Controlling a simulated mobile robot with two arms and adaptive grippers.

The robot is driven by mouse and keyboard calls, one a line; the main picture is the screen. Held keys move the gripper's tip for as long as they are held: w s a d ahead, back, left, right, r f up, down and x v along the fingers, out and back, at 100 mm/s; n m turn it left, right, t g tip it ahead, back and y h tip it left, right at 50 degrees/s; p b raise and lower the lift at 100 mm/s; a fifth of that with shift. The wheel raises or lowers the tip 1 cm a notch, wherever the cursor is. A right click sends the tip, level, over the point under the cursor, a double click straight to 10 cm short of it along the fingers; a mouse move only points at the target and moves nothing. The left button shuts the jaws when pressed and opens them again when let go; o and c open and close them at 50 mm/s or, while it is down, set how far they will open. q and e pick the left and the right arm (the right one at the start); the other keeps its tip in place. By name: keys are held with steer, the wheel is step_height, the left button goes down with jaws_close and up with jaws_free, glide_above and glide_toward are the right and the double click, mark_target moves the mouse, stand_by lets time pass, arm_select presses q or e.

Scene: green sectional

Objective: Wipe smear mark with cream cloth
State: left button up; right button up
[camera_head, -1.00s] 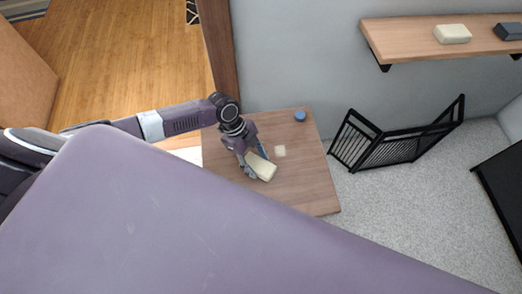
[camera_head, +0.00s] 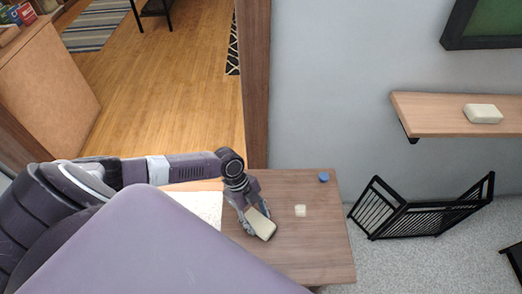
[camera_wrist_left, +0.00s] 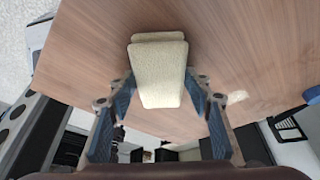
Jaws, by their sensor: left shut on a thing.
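The cream cloth (camera_head: 262,224) is a folded block between the fingers of my left gripper (camera_head: 250,222), over the wooden table (camera_head: 315,255). In the left wrist view the cloth (camera_wrist_left: 159,72) sits between the two blue-padded fingers of the left gripper (camera_wrist_left: 163,112). Whether it touches the tabletop is hard to tell. A pale smear mark (camera_head: 300,210) lies on the table just right of the cloth. The smear also shows in the left wrist view (camera_wrist_left: 237,97), right of the gripper. My right gripper is in neither view.
A small blue round object (camera_head: 324,177) is at the table's back right corner. A wall shelf (camera_head: 450,124) holds a cream block (camera_head: 483,113). A black folding rack (camera_head: 420,212) stands on the floor right of the table.

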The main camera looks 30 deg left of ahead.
arm_select(q)
step_height(320, 180, up, 6)
steer(key=p, duration=0.5)
steer(key=shift+f, duration=0.25)
steer(key=shift+r, duration=0.25)
step_height(320, 180, up, 3)
steer(key=p, duration=0.3)
steer(key=shift+d, duration=0.1)
stand_by(0.6)
